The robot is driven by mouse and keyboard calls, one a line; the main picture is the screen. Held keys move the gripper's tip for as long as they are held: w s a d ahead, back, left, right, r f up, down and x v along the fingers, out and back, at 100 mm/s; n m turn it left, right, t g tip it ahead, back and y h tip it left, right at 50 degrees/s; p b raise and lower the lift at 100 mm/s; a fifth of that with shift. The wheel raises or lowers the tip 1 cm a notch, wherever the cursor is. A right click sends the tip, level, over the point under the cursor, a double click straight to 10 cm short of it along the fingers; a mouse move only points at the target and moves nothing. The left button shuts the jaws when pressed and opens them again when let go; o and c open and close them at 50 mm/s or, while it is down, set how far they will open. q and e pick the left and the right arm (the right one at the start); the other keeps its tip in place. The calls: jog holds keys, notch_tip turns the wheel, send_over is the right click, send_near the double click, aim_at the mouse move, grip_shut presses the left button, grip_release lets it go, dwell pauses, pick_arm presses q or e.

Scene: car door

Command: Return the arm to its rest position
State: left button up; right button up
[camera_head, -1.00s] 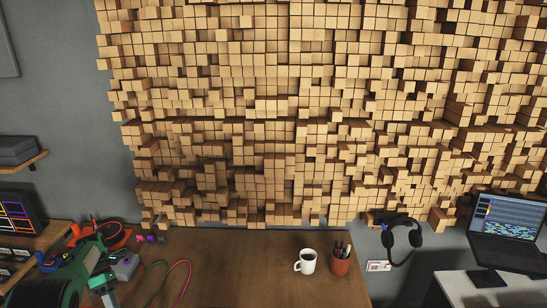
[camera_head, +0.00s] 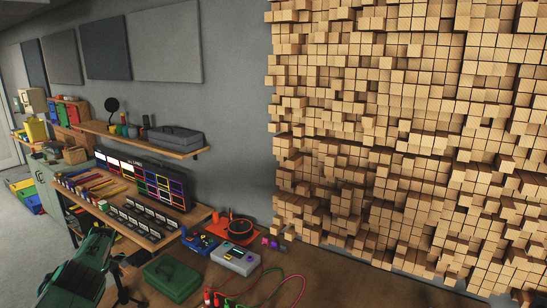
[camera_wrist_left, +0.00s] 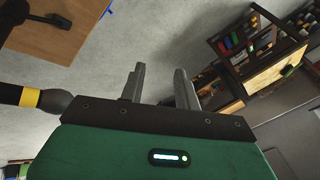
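My left arm is green and enters the head view at the lower left. My left gripper (camera_wrist_left: 159,85) shows in the left wrist view with its two grey fingers apart and nothing between them. It points over bare grey floor, in free air. No car door shows in either view. My right arm and gripper are not in view.
A wooden table (camera_head: 350,285) holds a green case (camera_head: 172,277), a grey device (camera_head: 236,258) and coloured cables. Left of it stands a desk with a control panel (camera_head: 150,180), under a wall shelf (camera_head: 140,135). A wood-block wall (camera_head: 400,130) fills the right.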

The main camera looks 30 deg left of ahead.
pick_arm(q)
jog(key=s+a+f+m+t+y, duration=0.2)
jog(key=s+a+f+m+y, duration=0.8)
jog(key=m, duration=0.6)
jog(key=s+d+f+m+t+h, duration=0.2)
jog(key=s+d+f+m+t, duration=0.35)
jog(key=s+f+m, duration=0.7)
jog(key=s+d+f+h, duration=0.1)
jog(key=d+f, duration=0.6)
jog(key=d, duration=0.4)
jog(key=s+d+f+h, duration=0.1)
jog(key=d+f+h, duration=0.1)
jog(key=d+f, duration=0.6)
jog(key=s+d+f+h, duration=0.1)
jog(key=d+f, duration=0.4)
jog(key=d, duration=0.8)
jog(key=s+d+f+n+g+h, duration=0.15)
jog(key=d+f, duration=0.25)
jog(key=d, duration=1.2)
jog(key=s+d+f+h, duration=0.1)
jog(key=d+f+h, duration=0.2)
jog(key=d, duration=1.3)
notch_tip(320, 180, down, 13)
jog(key=d+b, duration=0.1)
jog(key=b, duration=1.1)
jog(key=shift+d+r+b, duration=0.15)
jog(key=shift+d+b, duration=0.15)
jog(key=shift+w, duration=0.15)
